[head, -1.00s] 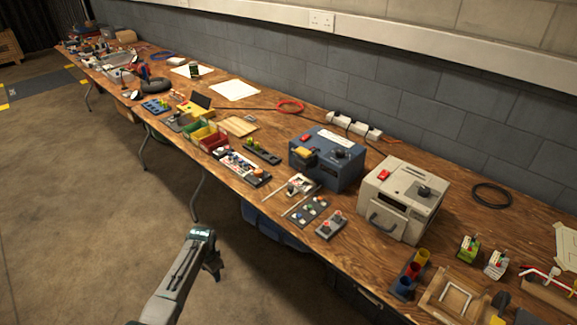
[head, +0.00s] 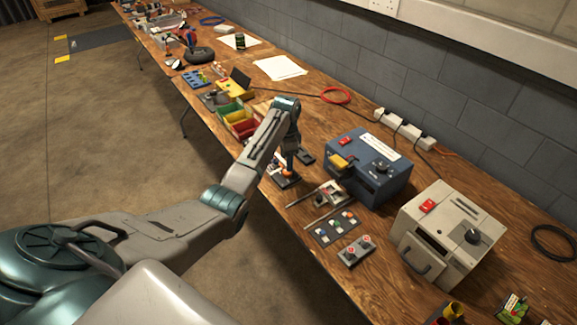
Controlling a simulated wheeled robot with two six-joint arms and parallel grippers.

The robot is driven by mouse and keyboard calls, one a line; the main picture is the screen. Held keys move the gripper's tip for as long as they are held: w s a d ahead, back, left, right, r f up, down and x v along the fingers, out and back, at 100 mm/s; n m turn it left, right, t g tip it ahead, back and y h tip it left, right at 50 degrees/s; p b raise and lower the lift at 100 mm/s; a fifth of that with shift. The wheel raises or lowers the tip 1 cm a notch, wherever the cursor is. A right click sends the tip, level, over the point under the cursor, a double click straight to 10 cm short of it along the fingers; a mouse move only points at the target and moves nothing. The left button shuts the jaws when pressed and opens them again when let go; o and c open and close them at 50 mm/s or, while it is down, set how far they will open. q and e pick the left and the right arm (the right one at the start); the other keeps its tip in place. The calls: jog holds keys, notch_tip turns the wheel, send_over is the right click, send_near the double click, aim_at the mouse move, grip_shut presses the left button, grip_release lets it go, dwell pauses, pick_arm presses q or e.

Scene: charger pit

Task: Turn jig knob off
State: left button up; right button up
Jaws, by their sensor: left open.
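The dark jig board (head: 285,183) lies on the bench near its front edge, left of the blue box. An orange knob (head: 287,172) shows on it, small and partly covered. My left gripper (head: 289,163) points down just above the orange knob. It is open, with its fingers close to the knob. I cannot tell whether they touch it or which way the knob is turned. My forearm hides much of the jig board. My right gripper is out of view.
A blue box (head: 362,187) with knobs and a cream box (head: 436,252) with a red switch stand to the right. Between them and the front edge lie a small panel (head: 331,233) and a two-button box (head: 357,250). Colored bins (head: 240,120) stand behind my forearm.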

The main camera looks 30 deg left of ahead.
aim_at(287, 173)
pick_arm(q)
notch_tip(287, 173, down, 4)
jog(key=shift+w+f, duration=0.15)
jog(key=shift+f, duration=0.55)
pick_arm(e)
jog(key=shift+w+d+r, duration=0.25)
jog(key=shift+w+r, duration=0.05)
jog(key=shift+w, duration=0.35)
pick_arm(q)
jog(key=c, duration=1)
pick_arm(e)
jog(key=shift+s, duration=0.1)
